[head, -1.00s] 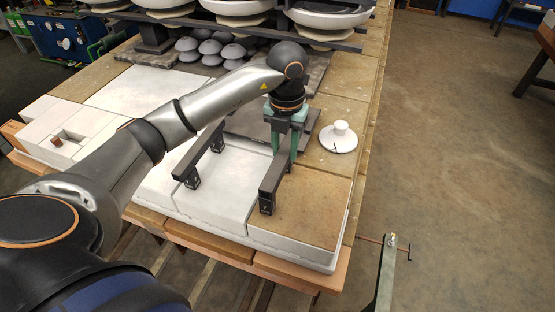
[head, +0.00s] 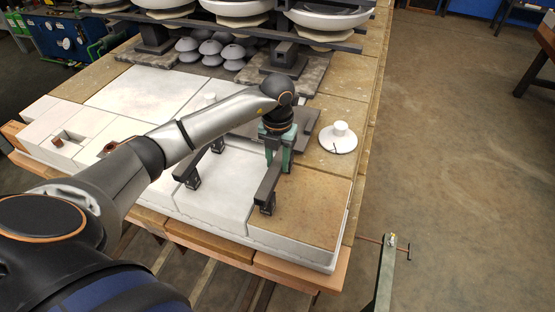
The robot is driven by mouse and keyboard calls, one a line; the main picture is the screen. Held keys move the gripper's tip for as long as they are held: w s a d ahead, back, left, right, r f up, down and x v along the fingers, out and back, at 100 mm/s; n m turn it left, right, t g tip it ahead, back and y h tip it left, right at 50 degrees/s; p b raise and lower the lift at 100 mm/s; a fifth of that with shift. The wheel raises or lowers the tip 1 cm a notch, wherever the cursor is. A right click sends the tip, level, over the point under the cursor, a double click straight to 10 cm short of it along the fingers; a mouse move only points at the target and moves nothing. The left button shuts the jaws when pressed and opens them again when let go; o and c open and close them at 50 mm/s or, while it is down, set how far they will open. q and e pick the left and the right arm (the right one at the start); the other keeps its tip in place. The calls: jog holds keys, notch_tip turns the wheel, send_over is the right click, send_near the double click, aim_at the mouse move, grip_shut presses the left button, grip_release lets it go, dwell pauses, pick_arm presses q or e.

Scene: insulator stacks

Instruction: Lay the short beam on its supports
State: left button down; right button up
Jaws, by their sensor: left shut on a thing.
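The short beam (head: 267,185) is a dark grey bar at the front right of the worktop, running from back to front. My left gripper (head: 277,160), with green fingers, points down and is shut on the beam towards its far end. A small dark support (head: 267,208) shows under the beam's near end. I cannot tell whether beam and support touch. The far end is partly hidden by the gripper. My right gripper is out of view.
A white disc with a knob (head: 338,138) stands right of the gripper. Grey domed caps (head: 212,52) and large insulator discs stand at the back. A clamp (head: 391,243) sticks out beyond the right table edge. White slabs (head: 150,92) lie left.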

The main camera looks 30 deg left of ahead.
aim_at(277, 162)
pick_arm(q)
jog(key=shift+f+b, duration=0.3)
jog(key=shift+f, duration=0.25)
jog(key=c, duration=0.5)
grip_release()
jog(key=shift+r, duration=0.3)
notch_tip(277, 162, up, 13)
jog(key=shift+f, duration=0.15)
